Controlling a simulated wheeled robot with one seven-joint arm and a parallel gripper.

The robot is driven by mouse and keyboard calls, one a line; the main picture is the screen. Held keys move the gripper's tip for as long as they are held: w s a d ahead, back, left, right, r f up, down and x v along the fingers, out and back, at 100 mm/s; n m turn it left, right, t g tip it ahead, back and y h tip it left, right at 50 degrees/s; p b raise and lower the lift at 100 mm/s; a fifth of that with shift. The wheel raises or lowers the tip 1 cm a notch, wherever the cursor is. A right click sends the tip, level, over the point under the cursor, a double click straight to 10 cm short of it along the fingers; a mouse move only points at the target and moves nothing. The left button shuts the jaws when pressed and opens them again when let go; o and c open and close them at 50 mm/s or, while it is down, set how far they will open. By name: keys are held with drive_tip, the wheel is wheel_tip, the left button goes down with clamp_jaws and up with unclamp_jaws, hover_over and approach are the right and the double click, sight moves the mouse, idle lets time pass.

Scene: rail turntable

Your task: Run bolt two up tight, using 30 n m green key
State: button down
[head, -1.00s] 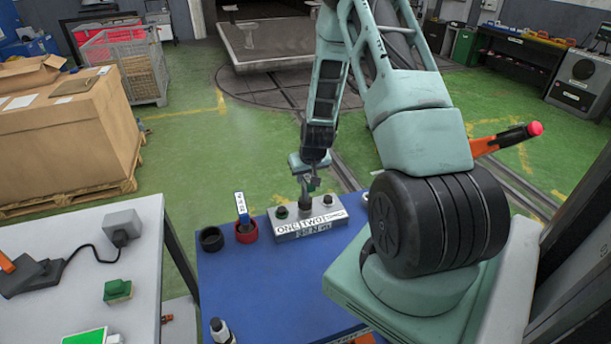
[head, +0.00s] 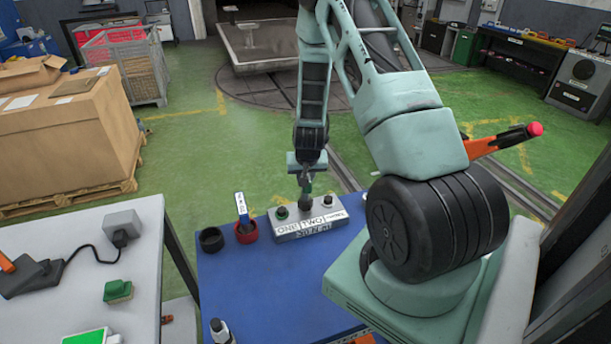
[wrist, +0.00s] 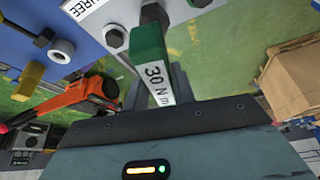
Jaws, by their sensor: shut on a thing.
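My gripper (head: 305,178) points down over the middle of the grey bolt block (head: 290,233) on the blue table. The block's label reads ONE, TWO and, less clearly, a third word. In the wrist view my gripper (wrist: 156,92) is shut on the green key (wrist: 149,43), whose white tag reads 30 N m. The key stands at the middle position, over bolt two, which is hidden beneath it. Whether the key's end is seated cannot be told. The bolt head at ONE (head: 282,213) and the one at the right end (head: 327,201) show to either side.
A white bench (head: 80,250) is at the left. The blue tabletop (head: 280,285) in front of the block is mostly clear.

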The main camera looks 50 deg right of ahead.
drive_tip(key=shift+m, duration=0.5)
drive_tip(key=shift+m+g+h+p, duration=0.6)
drive_tip(key=shift+m+g+p, duration=0.3)
drive_tip(key=shift+m+p, duration=1)
idle(0.3)
drive_tip(key=shift+r+m+g+p, duration=0.1)
drive_tip(key=shift+m+g+p, duration=0.7)
drive_tip(key=shift+m+p, duration=1.65)
idle(0.8)
drive_tip(key=shift+p, duration=0.35)
drive_tip(key=shift+f+n+b, duration=0.2)
drive_tip(key=shift+n+b, duration=0.35)
drive_tip(key=shift+b, duration=0.5)
drive_tip(key=shift+r, duration=0.15)
